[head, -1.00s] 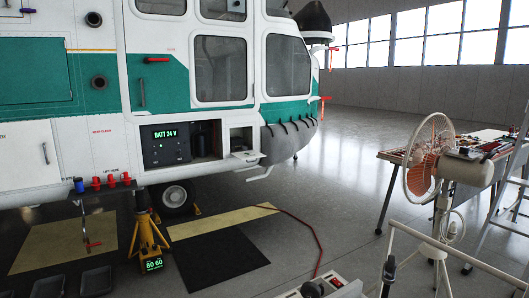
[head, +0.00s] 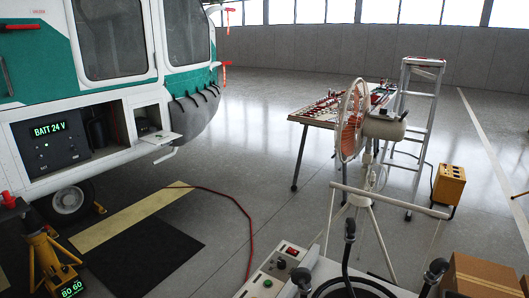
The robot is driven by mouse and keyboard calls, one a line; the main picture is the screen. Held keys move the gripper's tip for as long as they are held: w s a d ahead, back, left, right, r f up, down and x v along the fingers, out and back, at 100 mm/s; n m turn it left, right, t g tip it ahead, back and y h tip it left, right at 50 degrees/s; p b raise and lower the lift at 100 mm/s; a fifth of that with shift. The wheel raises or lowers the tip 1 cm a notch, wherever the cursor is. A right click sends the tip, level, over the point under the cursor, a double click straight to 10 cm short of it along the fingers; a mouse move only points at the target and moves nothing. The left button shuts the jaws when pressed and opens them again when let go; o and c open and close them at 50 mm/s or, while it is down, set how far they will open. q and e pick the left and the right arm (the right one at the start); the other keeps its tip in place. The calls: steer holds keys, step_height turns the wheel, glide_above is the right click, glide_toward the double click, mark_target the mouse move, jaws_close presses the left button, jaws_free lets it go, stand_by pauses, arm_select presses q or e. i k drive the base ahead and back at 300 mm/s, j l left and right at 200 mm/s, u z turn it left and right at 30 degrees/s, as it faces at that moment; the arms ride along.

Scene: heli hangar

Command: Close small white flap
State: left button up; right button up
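The small white flap (head: 160,138) sits low on the helicopter's side, under a small square opening (head: 147,117). It stands open, sticking out roughly level from the lower edge of the opening. Next to it on the left is a larger open bay with a panel reading BATT 24 V (head: 50,130). Neither of my grippers shows in the head view.
A white cart (head: 320,275) with a control box and black hose fills the near foreground. A fan (head: 352,120), tool table (head: 325,112), stepladder (head: 420,90), yellow box (head: 448,185) and cardboard box (head: 485,277) stand right.

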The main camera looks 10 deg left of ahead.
mark_target(164, 136)
steer(key=i+j, duration=0.15)
steer(key=j, duration=0.2)
steer(key=i+j, duration=0.1)
steer(key=j, duration=0.25)
steer(key=i+j, duration=0.15)
steer(key=j, duration=0.2)
steer(key=i+j, duration=0.1)
steer(key=j, duration=0.25)
steer(key=i+j, duration=0.15)
steer(key=j, duration=0.25)
steer(key=i+j, duration=0.1)
steer(key=j, duration=0.25)
steer(key=i+j, duration=0.65)
steer(key=j, duration=0.2)
steer(key=i+j+u, duration=0.15)
steer(key=i+j, duration=0.5)
steer(key=j, duration=0.2)
